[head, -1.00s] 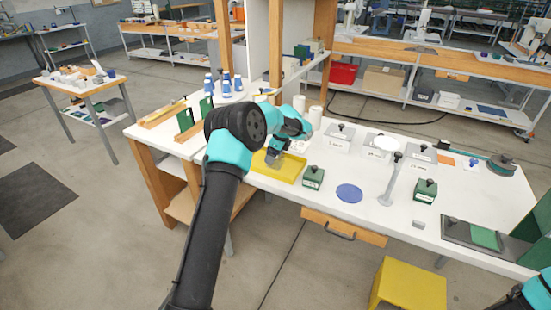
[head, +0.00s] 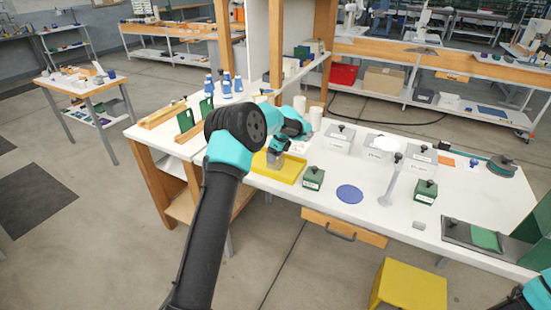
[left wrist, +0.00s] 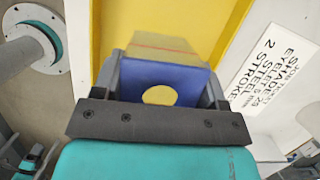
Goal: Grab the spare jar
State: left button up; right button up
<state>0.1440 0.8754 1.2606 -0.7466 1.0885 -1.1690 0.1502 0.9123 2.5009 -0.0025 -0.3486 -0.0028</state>
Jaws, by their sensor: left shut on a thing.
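My left gripper (head: 277,150) is over the yellow tray (head: 288,178) near the left part of the white bench. In the left wrist view its two fingers (left wrist: 166,72) are shut on a boxy blue block (left wrist: 165,76), with a yellow round spot on its near face and a tan top. I cannot tell whether the block touches the tray. No jar is clearly labelled as spare; white cylinders (head: 315,118) stand just behind my gripper. My right gripper is out of view.
Grey labelled boxes (head: 340,138), small green boxes (head: 313,179), a blue disc (head: 349,194) and a grey post (head: 391,180) stand to the right. Blue-and-white bottles (head: 226,86) stand behind left. A printed ticket (left wrist: 268,72) lies beside the tray.

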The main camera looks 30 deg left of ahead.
pick_arm(q)
jog(key=shift+r, duration=0.1)
jog(key=shift+r, duration=1.85)
jog(key=shift+s+d, duration=0.4)
jog(key=shift+s, duration=0.2)
jog(key=s+d+r, duration=0.1)
jog(key=s+d, duration=0.6)
jog(key=s, duration=0.5)
jog(key=shift+s+d, duration=0.2)
jog(key=shift+d, duration=0.15)
